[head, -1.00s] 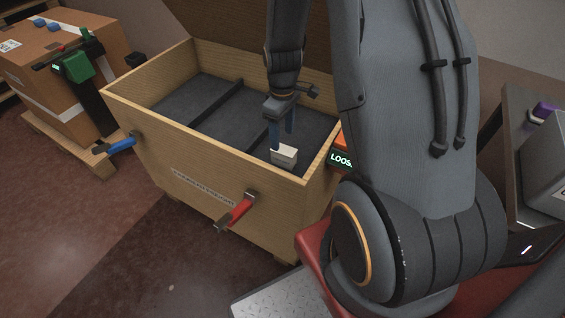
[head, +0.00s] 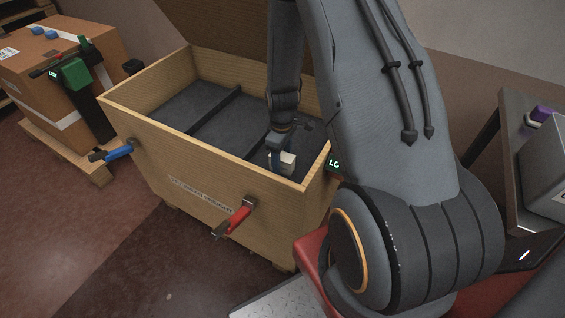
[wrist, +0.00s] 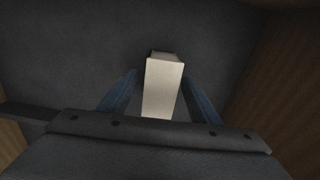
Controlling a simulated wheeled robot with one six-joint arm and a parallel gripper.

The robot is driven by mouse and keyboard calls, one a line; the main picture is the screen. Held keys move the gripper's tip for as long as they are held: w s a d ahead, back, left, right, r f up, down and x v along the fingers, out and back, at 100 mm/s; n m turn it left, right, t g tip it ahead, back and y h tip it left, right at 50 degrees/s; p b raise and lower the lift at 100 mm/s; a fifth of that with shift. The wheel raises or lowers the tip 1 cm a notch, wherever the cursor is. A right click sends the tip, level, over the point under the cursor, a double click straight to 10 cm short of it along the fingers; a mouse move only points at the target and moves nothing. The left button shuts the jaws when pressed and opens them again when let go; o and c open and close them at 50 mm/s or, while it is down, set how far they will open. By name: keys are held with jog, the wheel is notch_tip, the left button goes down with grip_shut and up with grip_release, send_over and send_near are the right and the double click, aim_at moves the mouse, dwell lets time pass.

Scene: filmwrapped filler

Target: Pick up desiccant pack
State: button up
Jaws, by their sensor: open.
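The desiccant pack appears to be the small off-white block (head: 288,161) on the dark floor of the open wooden crate (head: 215,155), near its front right corner. In the wrist view the pale block (wrist: 163,87) stands between the two blue fingers of my gripper (wrist: 160,92). The fingers are open, with a dark gap on each side of the block. In the head view my gripper (head: 275,158) is down in the crate at the block, and a blue finger shows at its left. The far finger is hidden.
Wooden walls rise close to my gripper on the right and front. A dark divider (head: 215,110) crosses the crate floor. A red clamp (head: 238,216) and a blue clamp (head: 112,151) stick out of the crate. A cardboard box (head: 60,80) on a pallet stands at left.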

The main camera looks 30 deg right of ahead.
jog(key=c, duration=1.3)
jog(key=shift+o, duration=0.2)
